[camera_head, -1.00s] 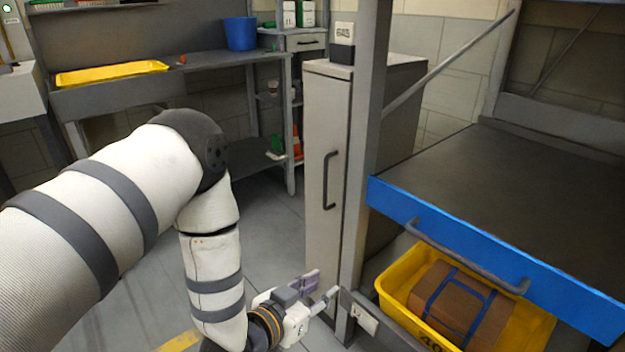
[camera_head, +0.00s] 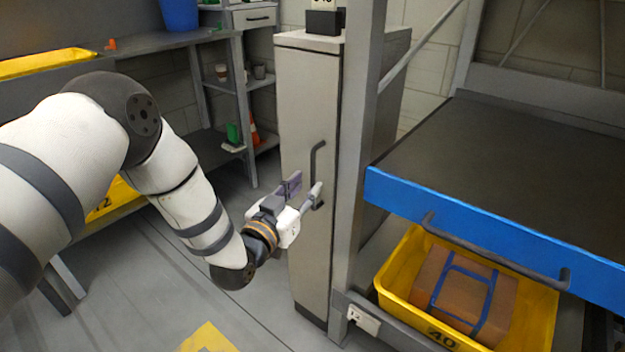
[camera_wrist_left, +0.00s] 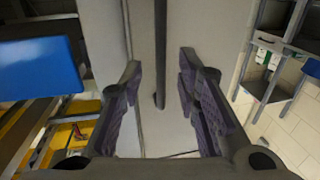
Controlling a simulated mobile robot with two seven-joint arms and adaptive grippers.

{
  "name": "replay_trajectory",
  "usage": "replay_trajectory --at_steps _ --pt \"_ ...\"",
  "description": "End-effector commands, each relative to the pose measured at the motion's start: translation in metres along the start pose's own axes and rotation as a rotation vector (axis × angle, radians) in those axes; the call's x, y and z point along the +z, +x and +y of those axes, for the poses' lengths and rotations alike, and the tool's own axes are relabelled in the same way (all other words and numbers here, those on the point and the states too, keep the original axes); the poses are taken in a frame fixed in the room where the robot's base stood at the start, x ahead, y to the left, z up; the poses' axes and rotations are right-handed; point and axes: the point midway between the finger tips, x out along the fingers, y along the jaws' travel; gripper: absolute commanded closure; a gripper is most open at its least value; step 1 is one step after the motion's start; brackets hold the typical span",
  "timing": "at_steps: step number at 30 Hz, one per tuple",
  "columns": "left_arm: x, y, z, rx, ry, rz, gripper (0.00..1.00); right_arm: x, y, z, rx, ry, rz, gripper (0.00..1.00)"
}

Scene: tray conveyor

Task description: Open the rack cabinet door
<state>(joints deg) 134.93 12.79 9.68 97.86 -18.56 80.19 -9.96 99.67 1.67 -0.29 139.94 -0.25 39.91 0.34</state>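The rack cabinet is tall, narrow and light grey, and its front door (camera_head: 300,110) looks closed. A dark vertical bar handle (camera_head: 317,160) is on the door's right half. My left gripper (camera_head: 306,188) is open at the handle's lower part. In the left wrist view, the open fingers (camera_wrist_left: 160,75) stand apart with the handle (camera_wrist_left: 160,50) between them. I cannot tell whether either finger touches the handle. The door surface (camera_wrist_left: 143,30) fills the middle of that view. My right gripper is not in view.
A grey post (camera_head: 358,150) stands right beside the cabinet. Right of it, a blue-edged shelf (camera_head: 480,230) sits above a yellow tray (camera_head: 545,320) holding a strapped brown box (camera_head: 465,295). A shelf unit (camera_head: 237,100) stands behind at left. Floor left of the cabinet is clear.

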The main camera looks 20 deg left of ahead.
Motion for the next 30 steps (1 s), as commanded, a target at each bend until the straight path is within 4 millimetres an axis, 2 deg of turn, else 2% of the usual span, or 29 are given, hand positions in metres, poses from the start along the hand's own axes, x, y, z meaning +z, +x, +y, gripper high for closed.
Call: replay_trajectory --at_steps 3,6,10,16,17,20,21,30 --pt "0.002 0.025 0.001 0.002 0.001 0.001 0.70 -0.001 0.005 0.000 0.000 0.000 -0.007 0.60" --pt "0.002 0.038 0.001 0.001 0.000 0.000 0.70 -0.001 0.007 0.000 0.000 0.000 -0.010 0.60" --pt "0.001 0.045 0.000 0.001 0.000 -0.001 0.70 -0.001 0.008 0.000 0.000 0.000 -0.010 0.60" --pt "0.001 0.045 0.000 0.001 0.000 -0.001 0.70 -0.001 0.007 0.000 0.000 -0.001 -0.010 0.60" --pt "0.001 0.045 0.000 0.001 0.000 -0.001 0.75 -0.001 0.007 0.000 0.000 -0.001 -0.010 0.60" --pt "0.001 0.045 0.000 0.001 0.000 -0.001 0.97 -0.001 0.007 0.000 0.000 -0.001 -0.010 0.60" --pt "0.001 0.045 0.000 0.001 0.000 -0.001 1.00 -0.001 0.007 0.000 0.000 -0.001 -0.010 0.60" --pt "0.001 0.044 0.000 0.007 0.000 -0.002 1.00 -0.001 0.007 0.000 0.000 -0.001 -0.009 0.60"
